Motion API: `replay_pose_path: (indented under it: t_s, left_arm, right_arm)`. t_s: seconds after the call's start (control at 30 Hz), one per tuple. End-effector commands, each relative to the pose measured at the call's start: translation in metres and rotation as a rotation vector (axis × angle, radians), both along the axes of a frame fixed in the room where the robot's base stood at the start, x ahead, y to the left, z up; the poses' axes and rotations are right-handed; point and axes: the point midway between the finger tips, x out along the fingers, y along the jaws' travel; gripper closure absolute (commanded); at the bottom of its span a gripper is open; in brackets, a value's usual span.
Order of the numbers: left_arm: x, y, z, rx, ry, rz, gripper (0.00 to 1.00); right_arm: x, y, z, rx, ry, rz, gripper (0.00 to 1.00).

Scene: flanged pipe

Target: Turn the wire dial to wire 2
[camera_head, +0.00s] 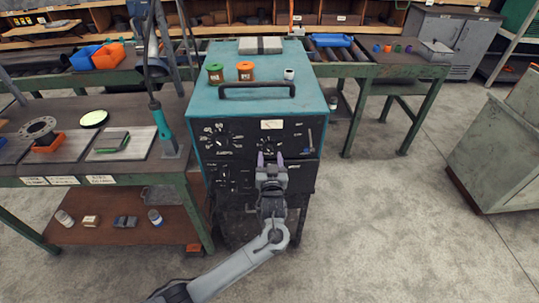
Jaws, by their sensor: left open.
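The teal machine (262,60) has a black front panel with controls. A large dial (222,139) with a white number scale is on the panel's left. A smaller dial (269,145) sits below a pale meter, right of centre. The labels are too small for me to tell which dial is the wire dial or where it points. My left gripper (270,158) is open, with its purple-tipped fingers apart and pointing up at the smaller dial. The fingers cover the dial's lower part, and I cannot tell whether they touch it. My right gripper is not in view.
A workbench (100,169) with a flange and plates is at left. A roller conveyor (340,55) is behind. Open floor (385,200) lies to the right.

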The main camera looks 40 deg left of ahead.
Motion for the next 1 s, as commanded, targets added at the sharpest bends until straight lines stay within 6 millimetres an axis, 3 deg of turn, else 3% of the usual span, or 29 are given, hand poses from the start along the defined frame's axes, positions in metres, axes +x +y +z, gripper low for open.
replay_pose_path:
  t_s: [0.23, 0.63, 1.0]
  left_arm:
    - [0.018, 0.017, -0.001, 0.000, 0.001, 0.001, 0.46]
    - [0.022, 0.020, 0.000, -0.001, 0.001, -0.001, 0.46]
    - [0.022, 0.019, 0.000, -0.001, 0.001, -0.001, 1.00]
  right_arm:
    - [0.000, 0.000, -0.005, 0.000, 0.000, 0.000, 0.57]
    - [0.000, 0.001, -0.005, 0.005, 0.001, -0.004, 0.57]
    - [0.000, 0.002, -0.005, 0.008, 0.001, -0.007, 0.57]
